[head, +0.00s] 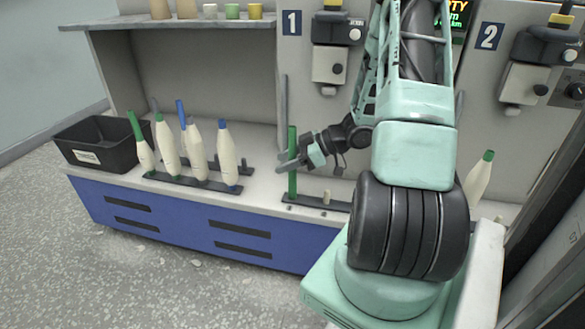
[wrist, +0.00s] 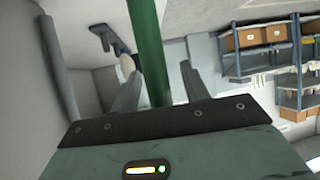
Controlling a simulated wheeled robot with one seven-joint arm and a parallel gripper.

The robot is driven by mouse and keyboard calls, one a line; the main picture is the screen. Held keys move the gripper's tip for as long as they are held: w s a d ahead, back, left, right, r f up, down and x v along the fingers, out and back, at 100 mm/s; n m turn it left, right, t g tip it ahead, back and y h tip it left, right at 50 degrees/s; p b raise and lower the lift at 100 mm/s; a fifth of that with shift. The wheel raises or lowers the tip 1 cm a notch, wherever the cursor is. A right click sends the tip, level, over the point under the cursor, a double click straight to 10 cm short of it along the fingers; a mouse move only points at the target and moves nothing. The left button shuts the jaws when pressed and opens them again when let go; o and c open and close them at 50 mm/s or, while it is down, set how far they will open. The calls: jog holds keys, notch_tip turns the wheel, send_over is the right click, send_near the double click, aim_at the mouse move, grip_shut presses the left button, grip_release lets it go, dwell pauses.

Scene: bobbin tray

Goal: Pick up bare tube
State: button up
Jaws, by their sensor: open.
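The bare tube is a plain green tube (head: 292,184) standing upright on a dark peg rail (head: 318,202) on the counter. My gripper (head: 290,163) is level with the tube's middle, reaching in from the right. In the wrist view the tube (wrist: 147,40) passes between the two fingers of my gripper (wrist: 160,78). The fingers are apart, with a visible gap on the right side of the tube. Whether the left finger touches it I cannot tell. Part of the tube is hidden behind a finger in the head view.
Several wound bobbins (head: 196,155) stand on a rail to the left, beside a black bin (head: 98,143). Another bobbin (head: 478,176) stands at the right. A grey vertical rod (head: 283,105) rises just behind the tube. The machine units (head: 330,65) hang above.

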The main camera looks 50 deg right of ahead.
grip_shut()
jog(key=shift+r, duration=0.15)
